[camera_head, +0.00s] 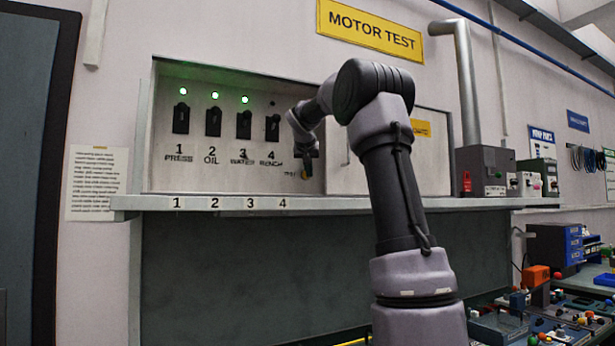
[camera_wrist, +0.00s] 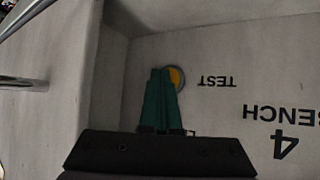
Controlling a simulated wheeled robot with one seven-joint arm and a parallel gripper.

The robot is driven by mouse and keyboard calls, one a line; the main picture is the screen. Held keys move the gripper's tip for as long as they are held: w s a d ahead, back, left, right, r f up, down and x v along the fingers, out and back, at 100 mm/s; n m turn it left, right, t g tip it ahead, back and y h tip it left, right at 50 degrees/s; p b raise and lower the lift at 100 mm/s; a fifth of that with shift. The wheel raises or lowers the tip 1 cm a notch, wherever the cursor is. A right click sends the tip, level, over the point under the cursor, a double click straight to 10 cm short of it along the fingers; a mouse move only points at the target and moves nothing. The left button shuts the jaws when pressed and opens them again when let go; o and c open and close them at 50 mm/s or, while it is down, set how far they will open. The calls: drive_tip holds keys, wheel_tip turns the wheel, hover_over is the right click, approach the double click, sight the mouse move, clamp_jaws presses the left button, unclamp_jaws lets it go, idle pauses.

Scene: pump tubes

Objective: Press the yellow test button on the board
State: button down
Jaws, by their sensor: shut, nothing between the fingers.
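The yellow test button (camera_wrist: 176,77) shows in the wrist view as a yellow disc in a grey ring, beside the upside-down word TEST. My gripper (camera_wrist: 161,72) has its green fingers together and empty, and their tips cover the left part of the button. Whether the tips touch it I cannot tell. In the head view my gripper (camera_head: 306,172) is in front of the right part of the board (camera_head: 215,83), near the TEST label. The button is mostly hidden there by my gripper.
The board has several black switches, such as switch 3 (camera_head: 244,121), left of my gripper; three green lamps are lit above switches 1 to 3. A shelf (camera_head: 330,203) runs below. A panel door (camera_head: 345,160) and a grey box (camera_head: 487,170) stand to the right.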

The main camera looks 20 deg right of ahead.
drive_tip(key=shift+s, duration=0.1)
idle(0.3)
drive_tip(key=shift+s, duration=0.9)
drive_tip(key=shift+s+d, duration=0.15)
drive_tip(key=shift+s, duration=2.35)
drive_tip(key=s+a+f+y, duration=0.2)
drive_tip(key=s+a+f, duration=0.4)
drive_tip(key=s, duration=0.5)
drive_tip(key=s+a+f+n+g+y, duration=0.1)
drive_tip(key=s+a+f, duration=0.5)
drive_tip(key=s, duration=0.6)
drive_tip(key=s+a+f+g+y, duration=0.1)
drive_tip(key=s+a+f+y, duration=0.3)
drive_tip(key=s+f, duration=0.6)
drive_tip(key=shift+s+a, duration=0.9)
drive_tip(key=shift+a, duration=0.1)
